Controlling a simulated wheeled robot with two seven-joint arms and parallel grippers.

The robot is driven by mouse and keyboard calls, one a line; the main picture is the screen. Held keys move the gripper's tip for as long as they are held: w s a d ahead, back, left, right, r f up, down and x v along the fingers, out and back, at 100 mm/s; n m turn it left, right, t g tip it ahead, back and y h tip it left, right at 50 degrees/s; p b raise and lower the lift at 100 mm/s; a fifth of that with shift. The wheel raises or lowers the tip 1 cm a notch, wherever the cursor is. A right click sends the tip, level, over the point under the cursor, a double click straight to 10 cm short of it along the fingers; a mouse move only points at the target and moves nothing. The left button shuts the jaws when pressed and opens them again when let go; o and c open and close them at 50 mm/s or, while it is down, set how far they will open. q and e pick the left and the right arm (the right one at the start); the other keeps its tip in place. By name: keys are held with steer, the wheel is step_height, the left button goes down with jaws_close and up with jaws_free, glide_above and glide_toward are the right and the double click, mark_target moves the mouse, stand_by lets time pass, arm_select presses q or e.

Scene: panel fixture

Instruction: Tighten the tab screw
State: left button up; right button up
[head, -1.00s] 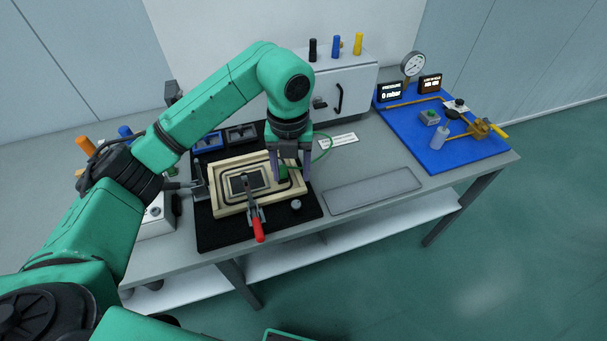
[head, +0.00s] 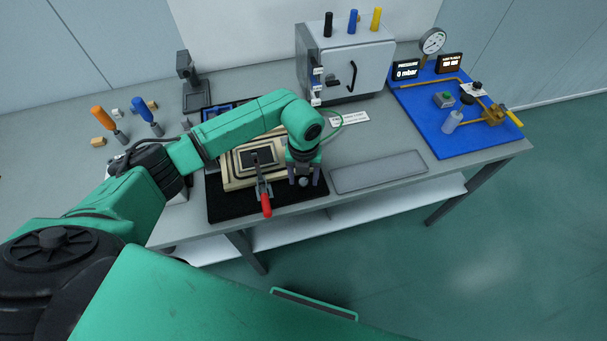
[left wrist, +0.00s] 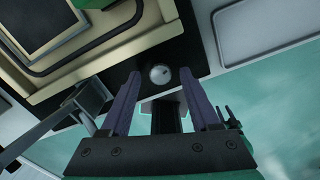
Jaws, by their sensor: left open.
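A small round silver knob with a dark mark (left wrist: 160,74), perhaps the tab screw, sits on the black mat in front of the panel fixture. It also shows in the head view (head: 303,182). My left gripper (head: 304,180) points down over it, open, with the knob in line between its two purple fingers (left wrist: 164,106) in the left wrist view. The fingers look apart from the knob; their height above it is hard to judge. The cream panel fixture (head: 237,177) with a dark window is partly hidden by my arm. My right gripper is out of view.
A toggle clamp with a red handle (head: 266,204) stands close left of the gripper. A flat grey tray (head: 378,172) lies to the right. A white cabinet (head: 350,66) and a blue board (head: 437,125) with a gauge stand behind.

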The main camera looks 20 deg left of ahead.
arm_select(q)
steer(key=shift+c, duration=0.6)
steer(key=shift+w, duration=0.1)
jaws_close()
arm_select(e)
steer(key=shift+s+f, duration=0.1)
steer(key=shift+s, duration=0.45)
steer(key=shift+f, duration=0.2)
